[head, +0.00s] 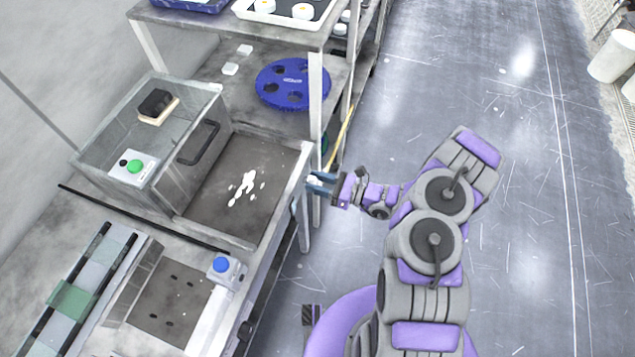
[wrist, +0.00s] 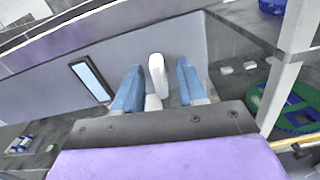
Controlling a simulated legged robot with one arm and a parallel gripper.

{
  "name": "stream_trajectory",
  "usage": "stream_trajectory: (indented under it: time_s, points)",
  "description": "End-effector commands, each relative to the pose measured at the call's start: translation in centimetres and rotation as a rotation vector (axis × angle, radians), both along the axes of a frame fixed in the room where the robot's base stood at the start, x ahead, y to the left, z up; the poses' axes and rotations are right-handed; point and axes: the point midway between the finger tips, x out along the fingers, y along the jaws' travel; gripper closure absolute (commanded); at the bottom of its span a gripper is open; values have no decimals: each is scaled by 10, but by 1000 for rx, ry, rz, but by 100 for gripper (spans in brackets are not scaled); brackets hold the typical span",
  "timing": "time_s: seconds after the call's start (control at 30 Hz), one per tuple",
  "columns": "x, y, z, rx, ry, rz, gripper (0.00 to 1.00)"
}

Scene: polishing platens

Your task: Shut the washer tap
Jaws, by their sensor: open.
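My gripper (head: 321,184) is at the front edge of the bench, beside the corner post. Its two blue fingers (wrist: 160,88) are open in the wrist view. A white upright lever (wrist: 156,76), which looks like the tap handle, stands between the fingers, in front of a grey panel (wrist: 60,85). I cannot tell whether the fingers touch it. In the head view only a small white bit shows at the fingertips (head: 314,181). The tap's body is hidden.
A clear-walled box (head: 150,170) with a black handle stands on the bench left of my gripper. A grey tray (head: 215,205) with white splashes lies beside it. A shelf post (head: 317,110) is close behind my gripper. The floor (head: 530,230) at right is clear.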

Motion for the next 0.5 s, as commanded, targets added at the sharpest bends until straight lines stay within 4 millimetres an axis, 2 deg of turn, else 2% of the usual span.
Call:
stream_trajectory:
  time_s: [0.23, 0.5]
  points:
    - [0, 1, 0, 0, 0, 0, 60]
    - [0, 0, 0, 1, 0, 0, 84]
